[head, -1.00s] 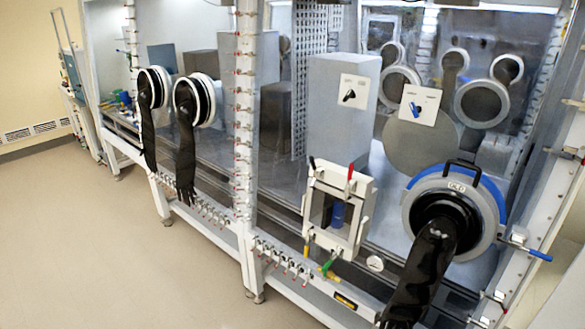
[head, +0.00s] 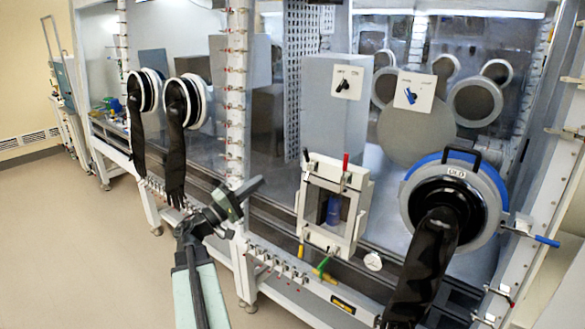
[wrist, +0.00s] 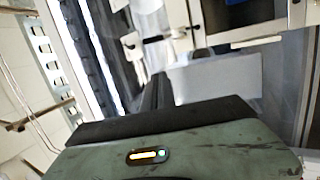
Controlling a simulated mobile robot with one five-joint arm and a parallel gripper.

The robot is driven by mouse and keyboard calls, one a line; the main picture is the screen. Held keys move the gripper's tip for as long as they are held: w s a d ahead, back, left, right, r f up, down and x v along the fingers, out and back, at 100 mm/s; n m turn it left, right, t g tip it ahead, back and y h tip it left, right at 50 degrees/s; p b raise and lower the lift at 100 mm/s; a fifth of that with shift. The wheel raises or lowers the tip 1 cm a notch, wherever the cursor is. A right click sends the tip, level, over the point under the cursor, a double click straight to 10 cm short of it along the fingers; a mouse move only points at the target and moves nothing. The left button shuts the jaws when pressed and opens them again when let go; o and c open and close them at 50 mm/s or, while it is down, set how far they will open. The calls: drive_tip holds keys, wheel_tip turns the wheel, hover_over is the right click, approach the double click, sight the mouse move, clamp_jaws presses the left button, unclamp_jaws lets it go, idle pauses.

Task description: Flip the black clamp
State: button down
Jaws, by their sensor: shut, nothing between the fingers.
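The small pale square hatch (head: 363,215) stands on the front of the glovebox row, with a blue object (head: 333,210) showing behind its window. A small black clamp handle (head: 306,155) stands up at the hatch's upper left corner. A red handle (head: 345,162) stands at the top and a green one (head: 320,264) at the bottom. My gripper (head: 258,184) is shut and empty, left of the hatch and apart from it. Its dark fingers (wrist: 155,92) show in the wrist view.
A round blue-rimmed port (head: 490,185) with a hanging black glove (head: 425,265) is right of the hatch. A white post (head: 236,100) rises behind my gripper. Two gloved ports (head: 185,103) are farther left. Several small valves (head: 275,262) line the lower rail. Floor (head: 90,240) is clear at left.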

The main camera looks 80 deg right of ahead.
drive_tip(key=p, duration=0.5)
approach(307, 157)
drive_tip(key=s+d+r, duration=0.2)
drive_tip(key=d, duration=0.3)
drive_tip(key=shift+s+d+r, duration=0.25)
drive_tip(key=shift+d+r, duration=0.05)
drive_tip(key=shift+d, duration=0.1)
